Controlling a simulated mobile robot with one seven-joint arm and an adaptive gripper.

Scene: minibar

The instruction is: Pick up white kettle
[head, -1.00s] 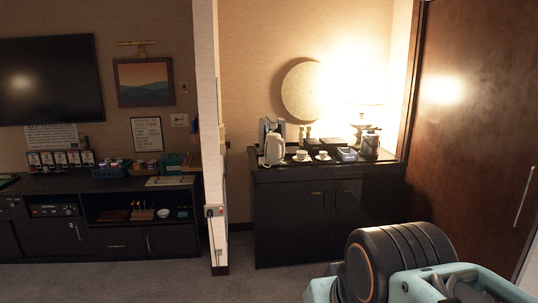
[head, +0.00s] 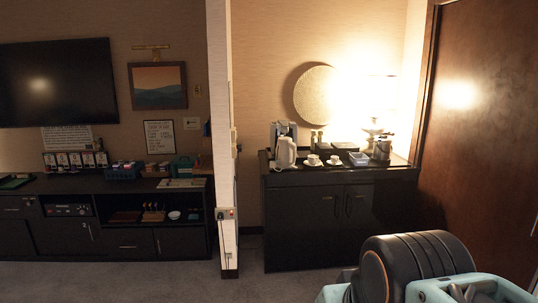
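The white kettle (head: 286,153) stands upright near the left end of the black cabinet's top (head: 335,170), on the far side of the room. It is in front of a dark coffee machine (head: 286,129). My gripper cannot be made out; only part of my arm shows at the bottom right, well short of the cabinet. Nothing visible touches the kettle.
White cups (head: 312,160) stand right of the kettle, with an ice bucket (head: 382,148) and a lit lamp (head: 375,112) further right. A narrow wall end (head: 221,140) divides the cabinet from a long sideboard (head: 100,223). Open carpet lies in front. A brown door (head: 485,160) is at right.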

